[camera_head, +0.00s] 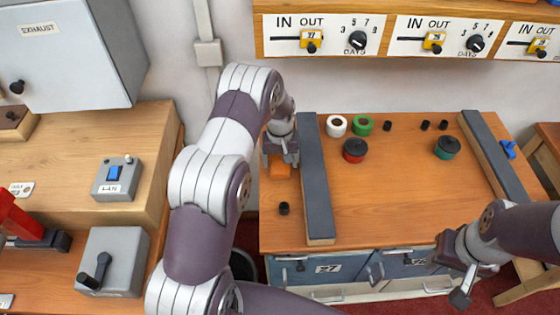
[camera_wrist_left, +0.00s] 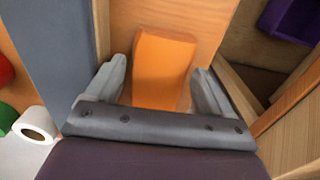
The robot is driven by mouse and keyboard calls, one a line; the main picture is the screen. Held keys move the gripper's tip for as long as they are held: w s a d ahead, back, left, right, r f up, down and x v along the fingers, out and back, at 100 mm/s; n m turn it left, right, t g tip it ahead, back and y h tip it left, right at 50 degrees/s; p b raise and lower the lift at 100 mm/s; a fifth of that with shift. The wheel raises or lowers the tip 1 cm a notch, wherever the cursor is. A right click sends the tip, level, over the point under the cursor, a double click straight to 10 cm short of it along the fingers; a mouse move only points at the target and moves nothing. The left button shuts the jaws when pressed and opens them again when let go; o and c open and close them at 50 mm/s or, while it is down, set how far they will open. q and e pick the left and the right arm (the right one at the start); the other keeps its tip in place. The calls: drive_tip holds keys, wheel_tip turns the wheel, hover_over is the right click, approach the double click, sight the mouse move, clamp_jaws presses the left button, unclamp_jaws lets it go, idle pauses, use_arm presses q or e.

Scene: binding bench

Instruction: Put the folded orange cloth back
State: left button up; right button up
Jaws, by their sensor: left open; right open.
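The folded orange cloth (camera_head: 280,170) lies on the wooden bench top, left of the left dark grey strip. It also shows in the left wrist view (camera_wrist_left: 163,68) as an orange block between my open fingers. My left gripper (camera_head: 282,160) is open above the cloth, with one finger on either side of it; whether the fingers touch it I cannot tell. My right gripper (camera_head: 460,278) is open and empty in front of the drawers at the lower right.
The left grey strip (camera_head: 317,180) runs close beside my left gripper. A small black cylinder (camera_head: 284,208) stands nearer the front. Tape rolls (camera_head: 336,126) and a red-and-black pot (camera_head: 354,150) stand behind. The middle of the bench (camera_head: 400,195) is clear. Blue drawers (camera_head: 330,268) are below.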

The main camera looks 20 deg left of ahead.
sight(280, 164)
use_arm(q)
wheel_tip(280, 164, up, 10)
drive_tip(key=b, duration=0.2)
drive_tip(key=s+d+r+m, duration=0.2)
drive_tip(key=s+d, duration=0.1)
drive_tip(key=s, duration=0.8)
drive_tip(key=s+d+r+m+t, duration=0.1)
drive_tip(key=s+d+r+m, duration=0.2)
drive_tip(key=s, duration=0.9)
drive_tip(key=shift+d, duration=0.55)
drive_tip(key=shift+s, duration=0.15)
